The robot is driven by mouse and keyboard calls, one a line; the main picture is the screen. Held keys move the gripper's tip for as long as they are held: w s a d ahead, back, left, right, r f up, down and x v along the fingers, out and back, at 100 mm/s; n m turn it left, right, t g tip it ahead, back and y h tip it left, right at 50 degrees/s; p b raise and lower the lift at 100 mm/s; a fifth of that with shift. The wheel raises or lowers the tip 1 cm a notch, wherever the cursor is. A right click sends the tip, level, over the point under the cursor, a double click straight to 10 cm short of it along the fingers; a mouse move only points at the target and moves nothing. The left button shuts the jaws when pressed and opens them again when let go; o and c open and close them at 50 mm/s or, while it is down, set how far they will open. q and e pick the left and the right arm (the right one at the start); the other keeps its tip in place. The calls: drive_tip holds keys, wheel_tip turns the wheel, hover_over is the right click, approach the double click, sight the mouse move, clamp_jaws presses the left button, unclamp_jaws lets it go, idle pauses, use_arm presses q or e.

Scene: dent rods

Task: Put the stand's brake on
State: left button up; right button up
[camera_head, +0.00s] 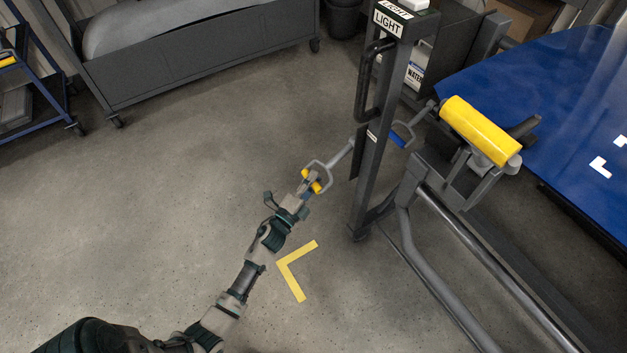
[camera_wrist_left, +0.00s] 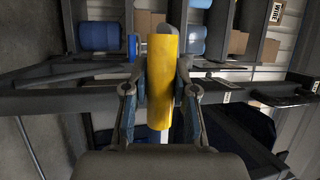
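The stand (camera_head: 371,150) is a dark grey upright post with a LIGHT label, at the right of centre in the head view. A grey rod reaches out from its left side to a D-shaped loop (camera_head: 327,167) with a yellow grip (camera_head: 311,182). My left gripper (camera_head: 310,184) is at this yellow grip. In the left wrist view, the yellow grip (camera_wrist_left: 161,85) lies lengthwise between both fingers, which close in against its sides. A similar loop with a blue grip (camera_head: 398,141) is on the post's right side. My right gripper is not in view.
A yellow padded roller (camera_head: 480,130) and a large blue panel (camera_head: 555,85) are to the right. Grey tube legs (camera_head: 495,280) run along the floor. A grey wheeled cart (camera_head: 200,60) stands behind. Open floor (camera_head: 140,190) with a yellow corner mark (camera_head: 287,265) lies left.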

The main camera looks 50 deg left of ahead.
use_arm(q)
drive_tip(key=o, duration=0.4)
drive_tip(key=shift+f, duration=0.3)
drive_tip(key=shift+c, duration=0.2)
drive_tip(key=shift+r, duration=0.1)
drive_tip(key=v, duration=1.2)
drive_tip(key=shift+w, duration=0.1)
